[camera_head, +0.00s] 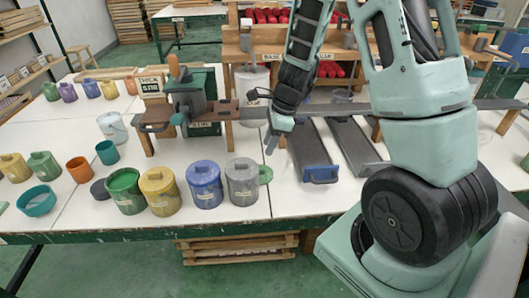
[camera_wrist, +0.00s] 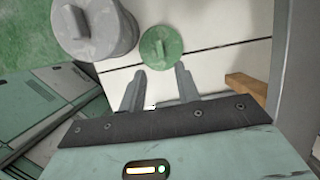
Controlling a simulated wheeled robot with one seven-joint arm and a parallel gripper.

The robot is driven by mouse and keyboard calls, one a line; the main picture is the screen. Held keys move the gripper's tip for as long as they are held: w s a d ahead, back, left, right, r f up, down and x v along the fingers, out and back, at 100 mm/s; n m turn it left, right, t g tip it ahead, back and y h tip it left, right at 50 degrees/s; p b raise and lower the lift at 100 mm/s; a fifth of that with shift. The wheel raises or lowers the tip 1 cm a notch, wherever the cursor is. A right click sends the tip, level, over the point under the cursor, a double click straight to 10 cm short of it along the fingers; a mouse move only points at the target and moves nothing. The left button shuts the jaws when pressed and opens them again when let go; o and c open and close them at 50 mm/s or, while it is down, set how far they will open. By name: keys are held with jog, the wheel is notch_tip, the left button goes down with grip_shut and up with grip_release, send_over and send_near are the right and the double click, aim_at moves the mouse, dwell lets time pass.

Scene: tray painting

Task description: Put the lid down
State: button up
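A round green lid (camera_head: 265,174) with a bar handle lies flat on the white table, right of the grey lidded pot (camera_head: 241,184). In the wrist view the lid (camera_wrist: 161,47) shows whole, just beyond my fingertips, beside the grey pot (camera_wrist: 92,30). My gripper (camera_wrist: 160,72) is open, with a clear gap between its fingers and nothing held. In the head view my gripper (camera_head: 271,146) points down above the table, behind the lid. A green pot (camera_head: 124,192) stands at the left end of the front row of pots.
A yellow pot (camera_head: 159,192) and a blue pot (camera_head: 205,186) stand between the green and grey pots. A dark disc (camera_head: 99,189) lies left of the green pot. A blue-ended tray (camera_head: 320,173) lies right of the lid. A wooden stand (camera_head: 188,105) is behind the pots.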

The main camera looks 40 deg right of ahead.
jog(key=s+a+r+n, duration=0.1)
jog(key=a+r+n, duration=0.1)
jog(key=a+n, duration=0.1)
jog(key=s+a+r+n+g, duration=0.1)
jog(key=a+r+n, duration=0.1)
jog(key=a, duration=0.3)
jog(key=s+a+r+n, duration=0.1)
jog(key=a+r+n, duration=0.2)
jog(key=a+n, duration=0.1)
jog(key=shift+s+a+y, duration=0.35)
jog(key=shift+y, duration=0.05)
jog(key=s+a+r+n+h, duration=0.1)
jog(key=s+a+r+n, duration=0.1)
jog(key=s+a+n, duration=0.5)
jog(key=s+a+r+n+g+h, duration=0.1)
jog(key=s+a+r+n+h, duration=0.1)
jog(key=s+a+n, duration=0.5)
jog(key=s+r+n, duration=0.1)
jog(key=s+n, duration=0.3)
jog(key=n, duration=0.5)
jog(key=shift+s+n, duration=0.3)
jog(key=shift+s, duration=0.05)
jog(key=shift+r, duration=0.15)
